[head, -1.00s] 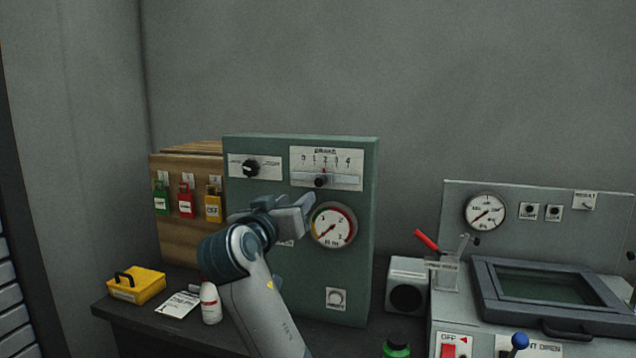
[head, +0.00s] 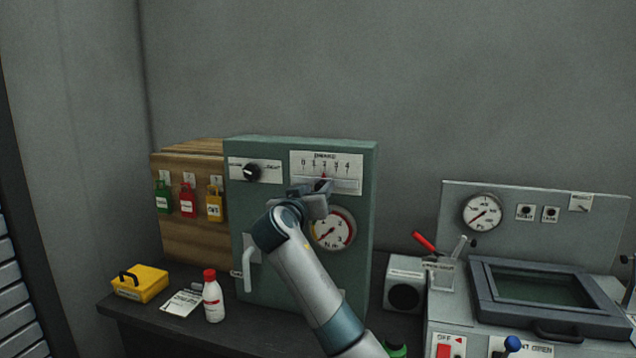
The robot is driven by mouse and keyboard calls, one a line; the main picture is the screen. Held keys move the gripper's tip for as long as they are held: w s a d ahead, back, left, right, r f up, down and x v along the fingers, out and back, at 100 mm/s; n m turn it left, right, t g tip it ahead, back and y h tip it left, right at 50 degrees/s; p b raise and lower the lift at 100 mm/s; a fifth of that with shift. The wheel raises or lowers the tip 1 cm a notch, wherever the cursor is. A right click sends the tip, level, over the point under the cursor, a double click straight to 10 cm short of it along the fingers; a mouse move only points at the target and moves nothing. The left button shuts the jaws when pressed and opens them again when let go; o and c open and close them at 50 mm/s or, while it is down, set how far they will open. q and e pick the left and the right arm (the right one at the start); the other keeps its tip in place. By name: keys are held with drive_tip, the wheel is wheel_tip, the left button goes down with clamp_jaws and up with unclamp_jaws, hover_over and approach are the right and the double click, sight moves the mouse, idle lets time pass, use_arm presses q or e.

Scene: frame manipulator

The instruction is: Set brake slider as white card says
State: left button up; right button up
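The brake slider plate (head: 347,165) is on the upper front of the green cabinet (head: 267,219), with a scale from 0 to 4 and a red pointer near 2. Its dark knob (head: 322,185) is mostly hidden by my gripper. My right gripper (head: 322,190) is at the slider, its fingers around or just in front of the knob; I cannot tell whether they touch it or how far apart they are. The white card (head: 182,302) lies on the dark bench at left; its writing is too small to read. My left gripper is not in view.
A white and red bottle (head: 212,297) and a yellow box (head: 140,284) stand near the card. Padlocks hang on the wooden box (head: 180,238). A dial gauge (head: 333,229) sits below the slider. A grey machine with a red lever (head: 424,241) stands at right.

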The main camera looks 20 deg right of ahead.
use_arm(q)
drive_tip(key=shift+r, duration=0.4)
use_arm(e)
drive_tip(key=shift+x, duration=0.95)
clamp_jaws()
drive_tip(key=shift+w+a, duration=0.1)
drive_tip(key=shift+a, duration=0.15)
drive_tip(key=shift+w+a+b, duration=0.35)
drive_tip(key=shift+w+a, duration=0.1)
drive_tip(key=shift+a, duration=0.15)
drive_tip(key=shift+w+a+b, duration=0.35)
drive_tip(key=shift+w+a, duration=0.05)
drive_tip(key=shift+a, duration=0.25)
unclamp_jaws()
drive_tip(key=shift+s+d, duration=0.2)
drive_tip(key=shift+d, duration=0.1)
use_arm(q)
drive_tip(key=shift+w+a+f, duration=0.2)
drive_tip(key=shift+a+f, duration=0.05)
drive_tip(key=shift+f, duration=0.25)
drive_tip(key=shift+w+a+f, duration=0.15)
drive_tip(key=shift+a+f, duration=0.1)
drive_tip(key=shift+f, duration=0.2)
use_arm(e)
drive_tip(key=shift+a, duration=0.15)
